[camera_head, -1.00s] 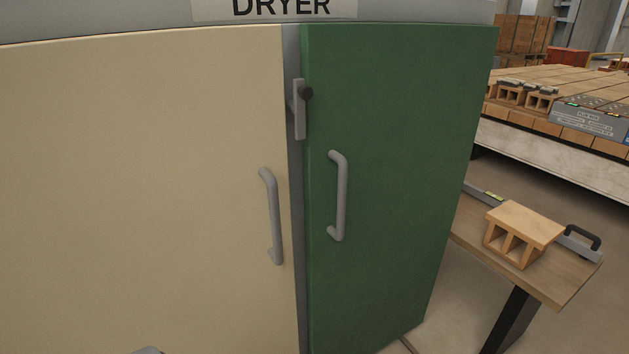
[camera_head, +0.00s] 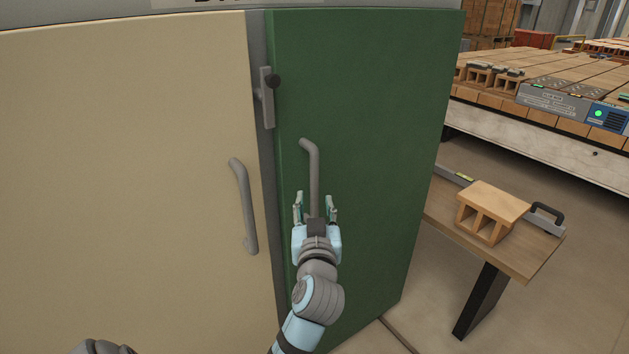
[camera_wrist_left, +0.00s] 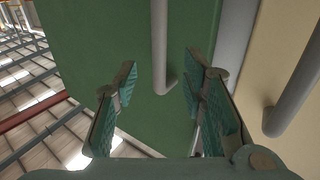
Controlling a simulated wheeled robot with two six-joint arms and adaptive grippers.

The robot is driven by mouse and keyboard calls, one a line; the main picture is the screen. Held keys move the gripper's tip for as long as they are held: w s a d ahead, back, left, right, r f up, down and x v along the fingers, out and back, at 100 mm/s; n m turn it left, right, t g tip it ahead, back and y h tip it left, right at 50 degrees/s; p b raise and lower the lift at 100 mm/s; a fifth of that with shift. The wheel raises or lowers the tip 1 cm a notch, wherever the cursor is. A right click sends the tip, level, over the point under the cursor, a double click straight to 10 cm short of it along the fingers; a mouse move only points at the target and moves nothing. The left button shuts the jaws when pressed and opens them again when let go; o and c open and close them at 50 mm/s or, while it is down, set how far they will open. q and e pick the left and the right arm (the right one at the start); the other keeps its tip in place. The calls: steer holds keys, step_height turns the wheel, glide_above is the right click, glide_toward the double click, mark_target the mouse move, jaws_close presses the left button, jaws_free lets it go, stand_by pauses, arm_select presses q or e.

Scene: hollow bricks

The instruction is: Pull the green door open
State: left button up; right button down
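The green door (camera_head: 370,120) is the right-hand door of the dryer and looks shut. It also fills much of the left wrist view (camera_wrist_left: 90,40). Its grey vertical bar handle (camera_head: 314,165) stands near its left edge; the lower part is partly hidden behind my gripper. My left gripper (camera_head: 315,207) is open, at the handle's lower part, with a finger to each side of it in the picture. In the left wrist view the handle (camera_wrist_left: 159,45) appears between the open fingers; I cannot tell whether they touch it. My right gripper is not in view.
A wooden bench (camera_head: 520,255) with a hollow brick (camera_head: 490,210) stands right of the green door.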

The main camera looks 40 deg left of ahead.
mark_target(314, 183)
arm_select(q)
steer(key=x, duration=1)
steer(key=shift+w+f, duration=0.1)
steer(key=shift+w, duration=0.05)
steer(key=shift+c, duration=0.4)
jaws_close()
